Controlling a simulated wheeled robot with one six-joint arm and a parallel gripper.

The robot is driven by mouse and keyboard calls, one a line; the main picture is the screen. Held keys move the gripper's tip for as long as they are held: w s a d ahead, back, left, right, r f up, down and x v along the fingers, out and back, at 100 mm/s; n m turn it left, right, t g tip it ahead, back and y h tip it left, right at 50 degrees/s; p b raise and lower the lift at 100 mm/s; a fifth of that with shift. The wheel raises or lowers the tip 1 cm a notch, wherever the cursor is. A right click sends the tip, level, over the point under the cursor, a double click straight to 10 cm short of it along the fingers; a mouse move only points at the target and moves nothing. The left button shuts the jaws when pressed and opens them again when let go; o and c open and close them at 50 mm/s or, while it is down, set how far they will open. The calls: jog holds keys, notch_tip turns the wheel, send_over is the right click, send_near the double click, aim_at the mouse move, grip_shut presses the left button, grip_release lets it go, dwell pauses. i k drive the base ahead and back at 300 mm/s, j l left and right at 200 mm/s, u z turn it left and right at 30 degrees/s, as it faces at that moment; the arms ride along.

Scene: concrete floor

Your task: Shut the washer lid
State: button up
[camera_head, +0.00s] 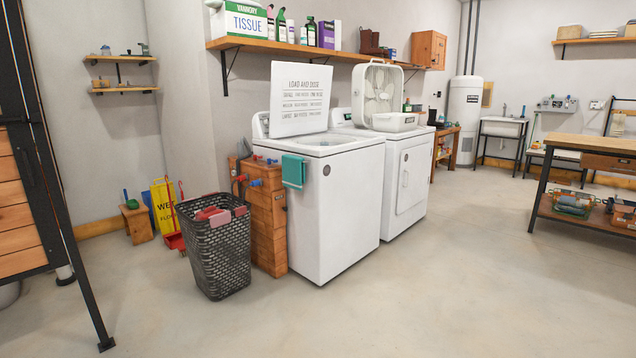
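The white washer (335,215) stands on the floor near the middle of the view, against the back wall. Its lid (300,98) is raised upright at the back of the top, with printed "Load and dose" text facing me. The top opening (326,141) is partly visible, but its inside is hidden at this angle. A teal cloth (294,171) hangs over the washer's left front edge. My gripper does not show in this view.
A black laundry basket (218,252) and a wooden crate stack (265,215) stand left of the washer. A white dryer (411,180) adjoins its right, bearing a box fan (377,92). A shelf (300,47) runs above. The floor in front (400,300) is clear.

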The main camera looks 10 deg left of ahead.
aim_at(299, 99)
jog(key=i+j+u, duration=0.3)
jog(key=i, duration=0.6)
jog(key=i+u, duration=0.25)
jog(key=i, duration=0.6)
